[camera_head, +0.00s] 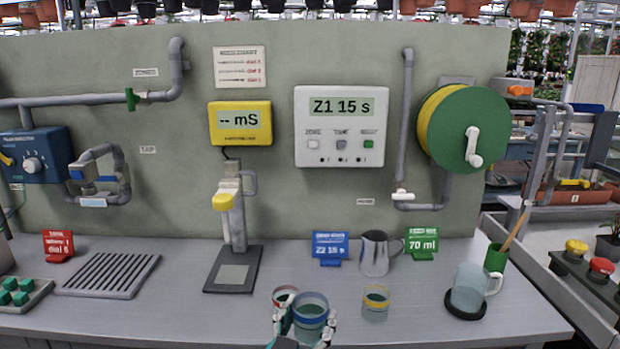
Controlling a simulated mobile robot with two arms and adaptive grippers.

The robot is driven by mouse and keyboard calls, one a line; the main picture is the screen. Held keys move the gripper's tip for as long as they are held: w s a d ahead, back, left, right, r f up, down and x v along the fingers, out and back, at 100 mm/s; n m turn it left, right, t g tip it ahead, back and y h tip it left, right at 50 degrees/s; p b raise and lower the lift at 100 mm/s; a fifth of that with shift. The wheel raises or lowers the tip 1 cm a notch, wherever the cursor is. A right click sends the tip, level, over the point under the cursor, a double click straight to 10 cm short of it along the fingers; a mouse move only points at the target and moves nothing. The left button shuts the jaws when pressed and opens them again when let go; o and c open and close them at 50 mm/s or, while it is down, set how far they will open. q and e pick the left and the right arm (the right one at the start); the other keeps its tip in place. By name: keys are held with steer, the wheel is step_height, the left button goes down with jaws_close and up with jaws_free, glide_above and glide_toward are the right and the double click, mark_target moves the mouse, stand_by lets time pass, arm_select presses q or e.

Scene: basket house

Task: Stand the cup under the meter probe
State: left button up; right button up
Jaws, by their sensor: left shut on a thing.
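My left gripper (304,328) comes in at the bottom edge and is shut on the blue-rimmed clear cup (311,303), with a finger on each side. The cup looks upright; I cannot tell if it touches the bench. A red-rimmed cup (285,293) stands just behind it, partly hidden. A yellow-rimmed cup (376,302) stands to the right. The meter probe (226,229) hangs from a yellow head (226,200) on a stand, above a dark base (233,284) with a pale square, which is empty. The yellow meter (240,123) reads "-- mS". My right gripper is not in view.
A metal jug (375,253) stands between a blue sign (329,248) and a green sign (421,243). A drain grate (108,275) lies left of the stand. The bench between cups and stand is clear.

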arm_select(q)
steer(key=shift+s+a+f+y, duration=0.1)
steer(key=shift+s+a, duration=0.1)
steer(key=shift+a, duration=0.2)
steer(key=shift+s+a+r+y, duration=0.1)
steer(key=shift+s+a, duration=0.15)
steer(key=shift+a, duration=0.2)
steer(key=shift+s+a+f+y, duration=0.1)
steer(key=shift+s+a, duration=0.1)
steer(key=shift+a, duration=0.2)
steer(key=s+a+f+n+t+y+p, duration=0.1)
steer(key=s+a+f+n+y, duration=0.15)
steer(key=a, duration=0.55)
steer(key=s+a+f+n+y+p, duration=0.1)
steer(key=s+a+f+y+p, duration=0.15)
steer(key=a, duration=0.55)
steer(key=s+f, duration=0.2)
steer(key=s, duration=0.7)
steer(key=shift+a+f+b, duration=0.15)
steer(key=shift+a+b, duration=0.05)
steer(key=shift+b, duration=0.25)
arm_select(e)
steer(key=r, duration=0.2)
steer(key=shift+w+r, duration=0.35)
arm_select(q)
steer(key=shift+s, duration=0.1)
